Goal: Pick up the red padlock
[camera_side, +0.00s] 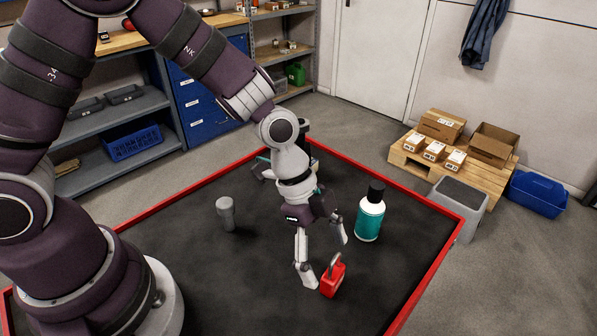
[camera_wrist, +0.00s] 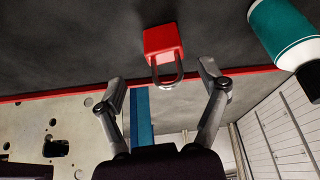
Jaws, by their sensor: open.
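The red padlock (camera_side: 332,280) stands upright on the dark mat, its grey shackle on top. In the wrist view the padlock (camera_wrist: 163,40) is ahead of the fingers, a little right of the middle, with its shackle pointing toward my gripper. My gripper (camera_side: 325,263) is open and points down, close above and beside the padlock in the side view. I cannot tell from the side view whether the left finger touches the padlock.
A teal bottle with a black cap (camera_side: 370,215) stands right of my gripper; it also shows in the wrist view (camera_wrist: 283,35). A grey upright object (camera_side: 226,213) stands to the left. A red rim (camera_side: 418,198) edges the mat (camera_side: 200,275). Something dark stands partly hidden behind my wrist.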

